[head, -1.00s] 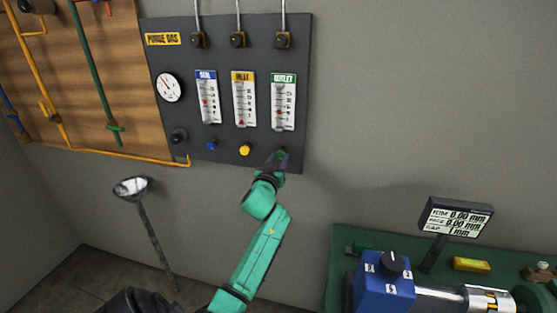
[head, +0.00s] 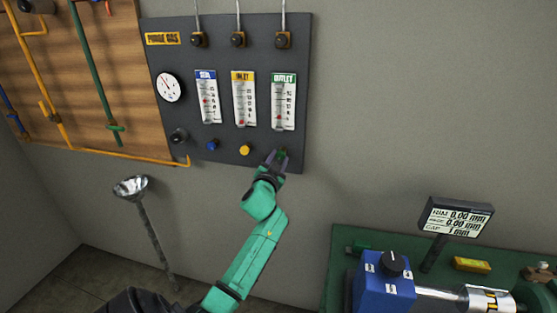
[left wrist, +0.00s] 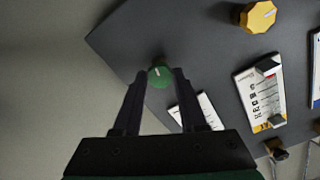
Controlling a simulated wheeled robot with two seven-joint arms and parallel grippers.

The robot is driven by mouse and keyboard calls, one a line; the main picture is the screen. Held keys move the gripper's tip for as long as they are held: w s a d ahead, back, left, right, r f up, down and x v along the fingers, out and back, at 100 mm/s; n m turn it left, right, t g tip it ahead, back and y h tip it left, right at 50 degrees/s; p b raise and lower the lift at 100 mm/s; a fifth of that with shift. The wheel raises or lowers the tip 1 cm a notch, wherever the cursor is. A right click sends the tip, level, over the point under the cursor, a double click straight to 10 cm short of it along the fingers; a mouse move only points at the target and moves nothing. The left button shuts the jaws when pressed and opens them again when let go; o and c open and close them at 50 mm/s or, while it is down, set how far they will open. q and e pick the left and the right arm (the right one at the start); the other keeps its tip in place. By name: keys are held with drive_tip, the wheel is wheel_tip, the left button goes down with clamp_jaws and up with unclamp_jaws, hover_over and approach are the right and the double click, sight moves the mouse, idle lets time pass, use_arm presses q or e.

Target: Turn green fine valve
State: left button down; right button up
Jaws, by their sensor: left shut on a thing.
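The green fine valve knob (head: 283,153) is at the lower right of the dark purge gas panel (head: 225,165), below the green-labelled outlet gauge (head: 284,101). In the left wrist view the green knob (left wrist: 160,76) shows a pale pointer line. My left gripper (head: 279,156) reaches up from below, with its fingertips on both sides of the knob. The left wrist view shows these fingers (left wrist: 161,80) shut on the knob, covering its side edges. My right gripper is not in view.
A yellow knob (head: 245,150) and a blue knob (head: 212,145) sit left of the green one. A yellow pipe (head: 130,155) runs left of the panel. A green bench (head: 340,262) with a blue box (head: 383,290) stands lower right. Bare wall lies right of the panel.

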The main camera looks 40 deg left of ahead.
use_arm(q)
drive_tip(key=m, duration=0.5)
idle(0.5)
drive_tip(key=shift+c, duration=2.3)
unclamp_jaws()
drive_tip(key=shift+s, duration=0.1)
drive_tip(key=b+v, duration=0.2)
drive_tip(key=v, duration=1.2)
drive_tip(key=shift+s+b, duration=0.2)
drive_tip(key=shift+b, duration=0.15)
drive_tip(key=shift+d, duration=0.1)
